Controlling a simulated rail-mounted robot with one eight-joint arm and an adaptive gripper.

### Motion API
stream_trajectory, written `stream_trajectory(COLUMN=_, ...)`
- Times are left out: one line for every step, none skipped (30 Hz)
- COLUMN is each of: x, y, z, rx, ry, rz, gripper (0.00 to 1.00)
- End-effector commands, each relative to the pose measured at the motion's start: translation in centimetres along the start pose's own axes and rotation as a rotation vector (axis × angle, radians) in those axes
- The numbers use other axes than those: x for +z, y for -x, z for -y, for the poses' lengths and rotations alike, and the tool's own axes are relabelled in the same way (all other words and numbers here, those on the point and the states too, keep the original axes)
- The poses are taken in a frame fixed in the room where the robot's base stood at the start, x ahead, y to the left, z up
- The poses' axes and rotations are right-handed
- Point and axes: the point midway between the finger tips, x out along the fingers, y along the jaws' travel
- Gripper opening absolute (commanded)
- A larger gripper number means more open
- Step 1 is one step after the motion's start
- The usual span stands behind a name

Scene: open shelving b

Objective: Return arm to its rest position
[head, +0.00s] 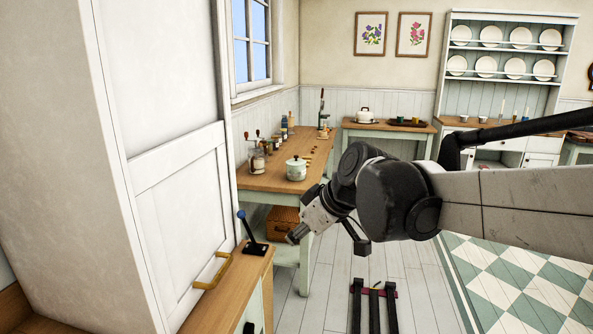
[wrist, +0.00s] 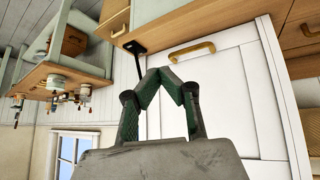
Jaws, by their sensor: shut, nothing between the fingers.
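My arm reaches in from the right in the head view, bent at a dark joint. My gripper (head: 297,234) points down and left, in the air near the right end of the wooden counter and apart from it. In the wrist view my gripper (wrist: 163,76) has its two green-sided fingers closed together at the tips, with nothing between them. The white cabinet door (wrist: 220,85) lies behind the fingers in that view.
A tall white cabinet (head: 180,190) with a brass handle (head: 212,271) stands at left. A blue-knobbed lever (head: 249,234) sits on the low counter. A long table (head: 262,177) holds a pot (head: 296,169) and jars. The plank floor (head: 325,285) is largely clear.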

Motion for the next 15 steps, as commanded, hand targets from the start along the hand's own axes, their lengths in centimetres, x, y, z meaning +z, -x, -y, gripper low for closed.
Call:
stream_trajectory(x=1.6, y=1.3, z=0.2, rx=0.026, ry=-0.044, rz=0.014, gripper=0.00)
stream_trajectory(x=2.5, y=1.9, z=0.2, rx=0.043, ry=-0.074, rz=0.022, gripper=0.00)
stream_trajectory(x=3.7, y=2.8, z=0.3, rx=0.066, ry=-0.112, rz=0.033, gripper=0.00)
stream_trajectory(x=4.6, y=3.4, z=0.4, rx=0.083, ry=-0.141, rz=0.039, gripper=0.00)
stream_trajectory(x=5.5, y=4.0, z=0.5, rx=0.100, ry=-0.169, rz=0.047, gripper=0.00)
stream_trajectory(x=6.7, y=4.7, z=0.7, rx=0.123, ry=-0.209, rz=0.056, gripper=0.00)
stream_trajectory(x=7.7, y=5.3, z=0.8, rx=0.140, ry=-0.238, rz=0.062, gripper=0.00)
stream_trajectory(x=8.6, y=5.8, z=1.0, rx=0.158, ry=-0.266, rz=0.068, gripper=0.00)
stream_trajectory(x=9.8, y=6.5, z=1.2, rx=0.181, ry=-0.303, rz=0.074, gripper=0.00)
stream_trajectory(x=10.8, y=7.0, z=1.3, rx=0.200, ry=-0.332, rz=0.079, gripper=0.00)
stream_trajectory(x=11.7, y=7.5, z=1.5, rx=0.218, ry=-0.361, rz=0.082, gripper=0.00)
stream_trajectory(x=13.0, y=8.1, z=1.7, rx=0.243, ry=-0.397, rz=0.087, gripper=0.00)
stream_trajectory(x=13.9, y=8.5, z=1.9, rx=0.261, ry=-0.426, rz=0.090, gripper=0.00)
stream_trajectory(x=14.9, y=8.9, z=2.1, rx=0.280, ry=-0.454, rz=0.093, gripper=0.00)
stream_trajectory(x=16.2, y=9.5, z=2.4, rx=0.305, ry=-0.492, rz=0.097, gripper=0.00)
